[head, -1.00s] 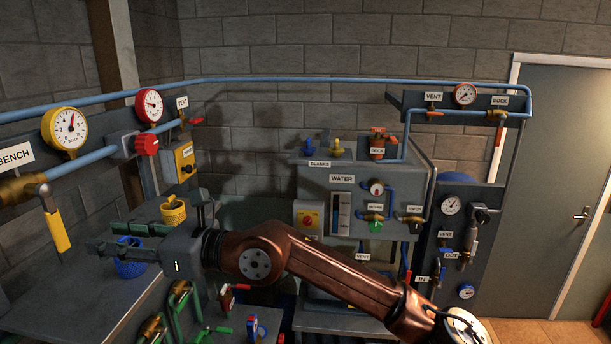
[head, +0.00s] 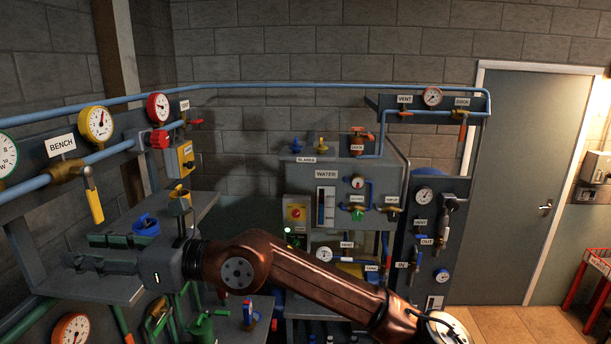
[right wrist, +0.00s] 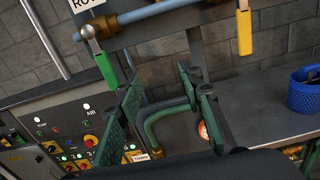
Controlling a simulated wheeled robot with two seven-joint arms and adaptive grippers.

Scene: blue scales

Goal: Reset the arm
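My right arm (head: 310,283) reaches in from the lower right of the head view, with copper-brown links. Its gripper (head: 105,252) points left over the grey bench (head: 190,208). In the right wrist view the two green-padded fingers of the right gripper (right wrist: 158,98) stand apart with nothing between them. My left gripper is in neither view.
A blue basket (head: 146,228) stands on the bench near the fingers; a yellow cup (head: 179,203) is just beyond. Pipes with gauges and a yellow-handled valve (head: 94,205) run along the left wall. The water panel (head: 298,185) stands behind my arm. A door (head: 520,180) is at right.

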